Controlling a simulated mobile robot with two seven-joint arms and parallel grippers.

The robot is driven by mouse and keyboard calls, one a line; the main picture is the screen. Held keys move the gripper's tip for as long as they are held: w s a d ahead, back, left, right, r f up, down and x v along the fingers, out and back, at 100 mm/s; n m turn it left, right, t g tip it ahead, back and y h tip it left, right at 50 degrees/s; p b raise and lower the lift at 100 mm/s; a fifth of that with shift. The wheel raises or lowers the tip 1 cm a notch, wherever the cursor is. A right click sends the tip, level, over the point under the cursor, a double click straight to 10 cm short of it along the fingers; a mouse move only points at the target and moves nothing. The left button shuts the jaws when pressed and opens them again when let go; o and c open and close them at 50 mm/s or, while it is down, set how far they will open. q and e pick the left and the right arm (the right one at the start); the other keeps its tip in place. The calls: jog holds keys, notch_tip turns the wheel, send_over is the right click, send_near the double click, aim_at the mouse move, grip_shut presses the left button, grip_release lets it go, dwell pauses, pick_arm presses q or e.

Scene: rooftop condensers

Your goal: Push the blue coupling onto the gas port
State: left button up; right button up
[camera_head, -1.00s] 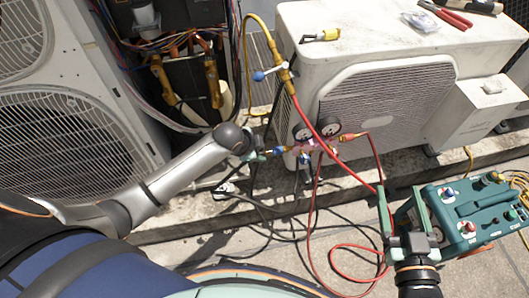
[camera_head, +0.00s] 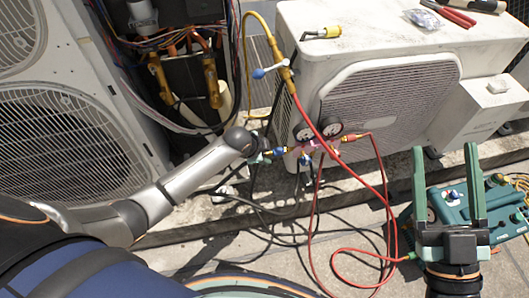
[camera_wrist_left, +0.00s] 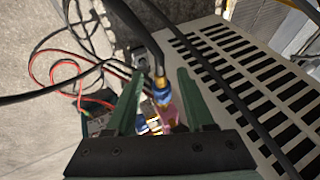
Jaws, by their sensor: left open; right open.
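The blue coupling (camera_wrist_left: 162,92) is on the end of a black hose and lies between the spread fingers of my left gripper (camera_wrist_left: 157,84) in the left wrist view. I cannot tell whether it touches either finger. In the head view my left gripper (camera_head: 262,157) is small and partly hidden by its own wrist, beside the gauge manifold (camera_head: 316,146). My right gripper (camera_head: 446,158) is open and empty, fingers pointing up the picture, in front of the teal machine. I cannot pick out the gas port with certainty; copper pipes (camera_head: 211,84) show in the opened unit.
The teal machine (camera_head: 495,205) stands at the right. A white condenser (camera_head: 390,45) fills the back, with red-handled pliers (camera_head: 459,17) on top. Red hoses (camera_head: 386,190) and dark cables loop over the paving. A grilled unit (camera_head: 60,130) stands at the left.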

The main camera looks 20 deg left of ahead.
pick_arm(q)
jog(key=shift+c, duration=0.3)
grip_shut()
dwell(0.3)
dwell(0.4)
dwell(1.4)
